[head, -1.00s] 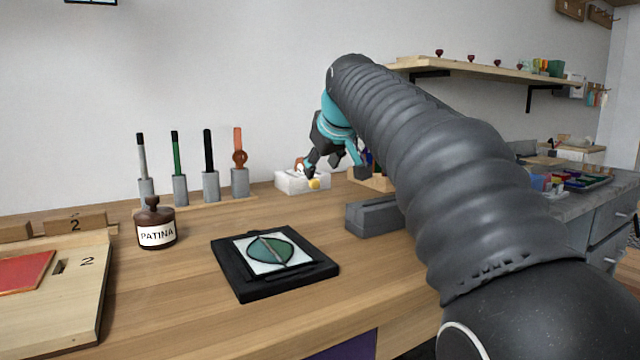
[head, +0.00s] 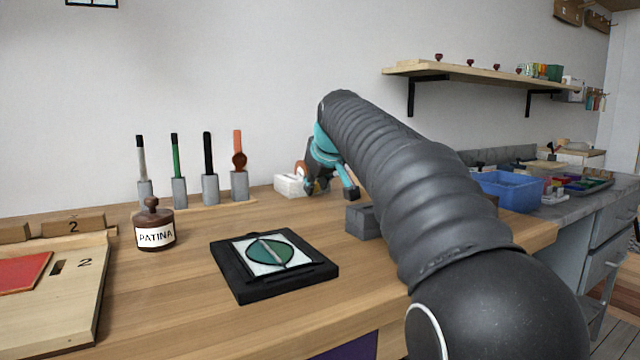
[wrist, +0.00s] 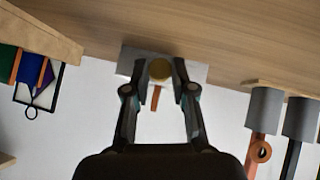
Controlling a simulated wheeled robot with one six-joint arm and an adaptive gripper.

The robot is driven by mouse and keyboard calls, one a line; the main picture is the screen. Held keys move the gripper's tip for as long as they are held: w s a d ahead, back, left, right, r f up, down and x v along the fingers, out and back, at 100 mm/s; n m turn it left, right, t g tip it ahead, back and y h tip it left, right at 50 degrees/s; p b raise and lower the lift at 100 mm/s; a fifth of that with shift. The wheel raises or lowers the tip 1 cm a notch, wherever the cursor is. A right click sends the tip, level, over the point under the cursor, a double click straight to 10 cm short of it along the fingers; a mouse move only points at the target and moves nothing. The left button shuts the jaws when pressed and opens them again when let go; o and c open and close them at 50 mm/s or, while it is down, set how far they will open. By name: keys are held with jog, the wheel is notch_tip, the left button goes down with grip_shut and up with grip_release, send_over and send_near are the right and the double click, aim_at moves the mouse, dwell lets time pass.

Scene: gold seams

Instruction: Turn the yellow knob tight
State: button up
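The yellow knob (wrist: 160,69) shows in the wrist view between my two fingertips, in front of a white block (wrist: 196,72). A narrow gap seems to show on each side of it, so my gripper (wrist: 158,64) looks open around or just over it; the depth is hard to judge. In the head view my gripper (head: 333,189) is at the back of the bench beside the white block (head: 289,185). The knob is hidden there behind my gripper.
Tools in grey holders (head: 210,187) stand left of the block. A grey block (head: 362,220) sits nearer on the bench. A patina jar (head: 155,228) and a black frame (head: 300,283) with a green glass piece are farther left. A blue bin (head: 508,190) is right.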

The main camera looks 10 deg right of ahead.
jog(key=shift+d+r+y+p, duration=0.2)
jog(key=shift+y+p, duration=0.1)
jog(key=shift+p, duration=0.2)
grip_shut()
jog(key=shift+w+d+r+m+g+y+p, duration=0.15)
jog(key=shift+m+g+y+p, duration=0.3)
jog(key=shift+p, duration=0.65)
jog(key=shift+d+f+m+g+y+p, duration=0.1)
jog(key=shift+f+m+g+y+p, duration=0.1)
jog(key=shift+m+y+p, duration=0.65)
jog(key=shift+d+f+m+g+y+p, duration=0.15)
jog(key=shift+y+p, duration=0.4)
jog(key=shift+y, duration=0.65)
jog(key=o, duration=0.9)
grip_release()
jog(key=shift+a, duration=0.1)
